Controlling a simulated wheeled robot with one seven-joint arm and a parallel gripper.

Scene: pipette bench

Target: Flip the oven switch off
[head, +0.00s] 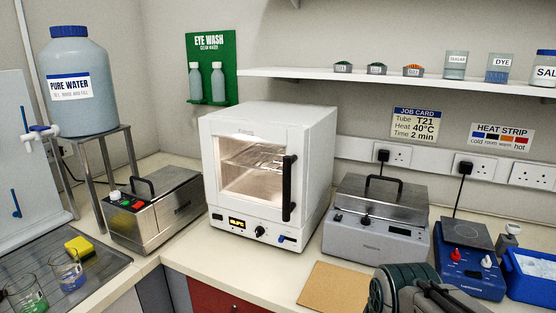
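The white oven (262,170) stands on the bench in the middle of the head view. Its door is shut, with a lit chamber and wire shelf behind the glass and a black vertical handle (289,188) at the door's right. The lower front panel has a lit yellow display (237,223), a black knob (260,231) and a small blue switch (284,239) at the right end. The switch is too small to read its position. My gripper (438,293) shows only in part at the bottom edge, right of and apart from the oven. Its fingers cannot be made out.
A grey lidded bath (375,245) stands right of the oven, and a steel lidded unit (155,225) left of it. A brown board (334,286) lies on the bench in front. A blue hot plate (468,272) is at the right. A shelf (400,80) runs above.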

